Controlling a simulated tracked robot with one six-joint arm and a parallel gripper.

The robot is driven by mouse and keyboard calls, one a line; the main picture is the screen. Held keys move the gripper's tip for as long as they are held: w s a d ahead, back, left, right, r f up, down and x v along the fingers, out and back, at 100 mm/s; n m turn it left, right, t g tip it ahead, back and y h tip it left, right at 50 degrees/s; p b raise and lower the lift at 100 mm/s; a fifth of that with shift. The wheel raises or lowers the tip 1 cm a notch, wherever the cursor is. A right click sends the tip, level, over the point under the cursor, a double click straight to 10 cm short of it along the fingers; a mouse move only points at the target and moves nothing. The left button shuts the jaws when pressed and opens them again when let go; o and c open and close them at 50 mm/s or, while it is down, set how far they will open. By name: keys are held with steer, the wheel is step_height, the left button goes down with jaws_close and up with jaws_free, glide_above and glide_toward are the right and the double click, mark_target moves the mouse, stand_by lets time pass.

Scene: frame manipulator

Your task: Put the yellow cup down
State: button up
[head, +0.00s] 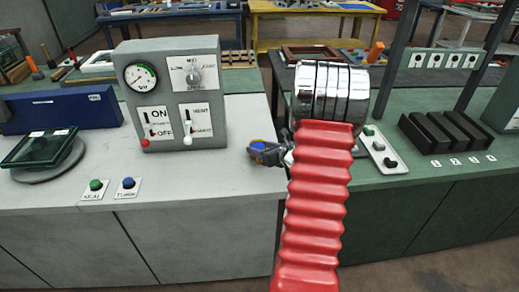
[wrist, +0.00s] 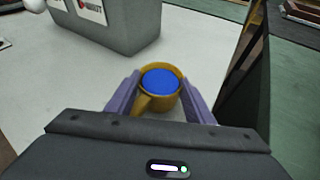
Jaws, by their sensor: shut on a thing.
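The yellow cup (wrist: 158,97) is between the two purple fingers of my gripper (wrist: 160,100) in the wrist view. It looks upright, with its handle toward the camera, and a blue surface fills its opening. In the head view the cup (head: 258,147) shows small at the right end of the light grey bench, and my gripper (head: 270,153) is shut on it, partly hidden by my red arm. The light grey bench top (wrist: 205,40) lies beneath the cup. I cannot tell whether the cup's base touches it.
A grey control box (head: 172,95) with gauge and switches stands left of the cup. Green and blue buttons (head: 112,185) sit near the front edge. A green bench (head: 400,178) with black blocks (head: 445,132) adjoins on the right. The grey top between box and cup is clear.

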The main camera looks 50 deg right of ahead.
steer(key=o, duration=1.1)
steer(key=shift+f, duration=0.1)
steer(key=shift+c, duration=0.2)
steer(key=shift+s, duration=0.1)
steer(key=v, duration=1.2)
